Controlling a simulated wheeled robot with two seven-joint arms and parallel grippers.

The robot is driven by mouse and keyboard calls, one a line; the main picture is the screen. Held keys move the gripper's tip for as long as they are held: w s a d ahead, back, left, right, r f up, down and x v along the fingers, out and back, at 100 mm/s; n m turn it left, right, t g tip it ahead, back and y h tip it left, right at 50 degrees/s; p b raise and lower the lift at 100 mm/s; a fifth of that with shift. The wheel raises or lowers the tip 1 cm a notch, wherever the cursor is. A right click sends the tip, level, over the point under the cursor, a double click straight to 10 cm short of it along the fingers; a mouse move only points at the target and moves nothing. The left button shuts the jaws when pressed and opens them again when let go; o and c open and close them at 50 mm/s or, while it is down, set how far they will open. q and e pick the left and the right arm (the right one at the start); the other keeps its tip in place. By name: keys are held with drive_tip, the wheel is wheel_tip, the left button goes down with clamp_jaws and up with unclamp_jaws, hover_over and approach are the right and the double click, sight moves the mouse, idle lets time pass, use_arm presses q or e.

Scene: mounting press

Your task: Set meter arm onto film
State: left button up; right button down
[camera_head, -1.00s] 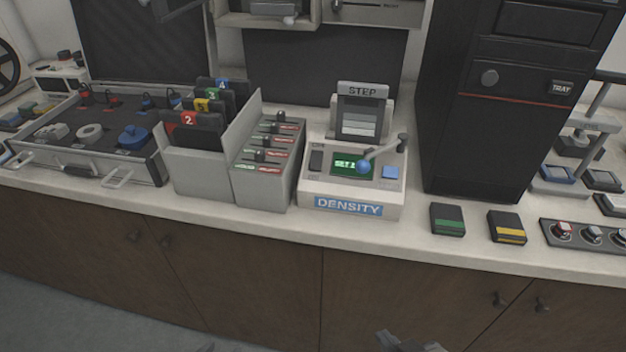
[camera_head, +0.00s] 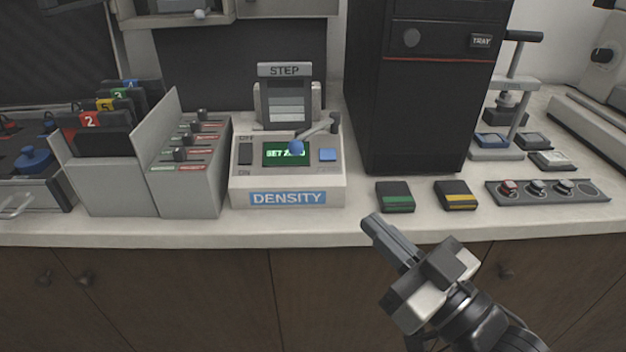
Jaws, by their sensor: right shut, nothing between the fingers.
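The density meter (camera_head: 240,196) stands on the counter, with a blue DENSITY label on its front and a green lit display that seems to read "SET ZERO". Its meter arm (camera_head: 318,131) is a grey lever with a blue ball (camera_head: 296,147) at its end, lying over the display. Behind it a STEP holder (camera_head: 285,71) stands upright with a grey stepped film strip (camera_head: 287,106). My right gripper (camera_head: 374,226) is shut and empty, in front of the counter edge, below and right of the meter. My left gripper is not in view.
A green-striped block (camera_head: 394,196) and a yellow-striped block (camera_head: 456,194) lie right of the meter. A tall black cabinet (camera_head: 415,110) stands behind them. A grey box with sliders (camera_head: 190,170) and a file rack (camera_head: 120,188) stand left. A knob tray (camera_head: 545,190) lies right.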

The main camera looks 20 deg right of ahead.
drive_tip(key=shift+w, duration=0.15)
approach(300, 153)
drive_tip(key=x, duration=0.6)
drive_tip(key=shift+w+r, duration=0.1)
drive_tip(key=shift+w, duration=0.05)
drive_tip(key=shift+w+a, duration=0.15)
drive_tip(key=shift+w, duration=0.1)
